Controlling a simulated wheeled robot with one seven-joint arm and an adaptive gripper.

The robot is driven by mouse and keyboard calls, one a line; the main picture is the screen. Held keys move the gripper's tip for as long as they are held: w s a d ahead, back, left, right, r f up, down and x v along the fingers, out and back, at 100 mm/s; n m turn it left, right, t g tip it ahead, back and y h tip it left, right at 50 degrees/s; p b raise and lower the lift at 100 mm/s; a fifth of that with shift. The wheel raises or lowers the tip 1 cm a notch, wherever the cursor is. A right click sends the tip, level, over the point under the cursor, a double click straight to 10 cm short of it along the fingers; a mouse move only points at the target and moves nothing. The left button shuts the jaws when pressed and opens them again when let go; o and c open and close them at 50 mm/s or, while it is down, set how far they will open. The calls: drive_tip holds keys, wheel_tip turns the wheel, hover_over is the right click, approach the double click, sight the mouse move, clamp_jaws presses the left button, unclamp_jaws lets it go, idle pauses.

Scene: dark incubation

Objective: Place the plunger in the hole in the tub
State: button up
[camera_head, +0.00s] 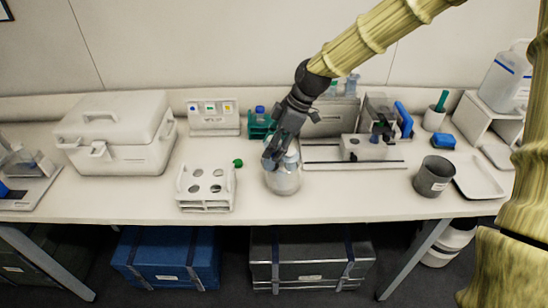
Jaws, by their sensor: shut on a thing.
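A clear, round tub (283,181) stands on the bench in the middle of the view, near the front edge. My gripper (272,158) points down at the top of the tub, with its fingers over the left part of the rim. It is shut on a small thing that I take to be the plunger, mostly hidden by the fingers. The tub's hole is hidden behind the gripper, and I cannot tell whether the plunger is inside it or above it.
A white rack with round holes (206,204) and a green cap (238,163) are left of the tub. A rail device (365,149) is to the right. A grey cup (434,178) and white tray (494,183) are farther right. A white case (122,142) stands at left.

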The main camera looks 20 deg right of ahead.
drive_tip(key=shift+s+f, duration=0.1)
drive_tip(key=shift+f, duration=0.9)
drive_tip(key=shift+s+f+p, duration=0.1)
drive_tip(key=shift+f+p, duration=0.3)
drive_tip(key=shift+c, duration=0.8)
drive_tip(key=shift+s+f, duration=0.1)
drive_tip(key=shift+f, duration=0.85)
drive_tip(key=shift+c, duration=0.3)
drive_tip(key=shift+d+f, duration=0.1)
drive_tip(key=shift+f, duration=0.25)
clamp_jaws()
drive_tip(key=o, duration=0.8)
unclamp_jaws()
drive_tip(key=o, duration=0.5)
drive_tip(key=shift+w, duration=0.25)
drive_tip(key=shift+r, duration=0.15)
drive_tip(key=shift+b+v, duration=1.15)
drive_tip(key=shift+v, duration=4.9)
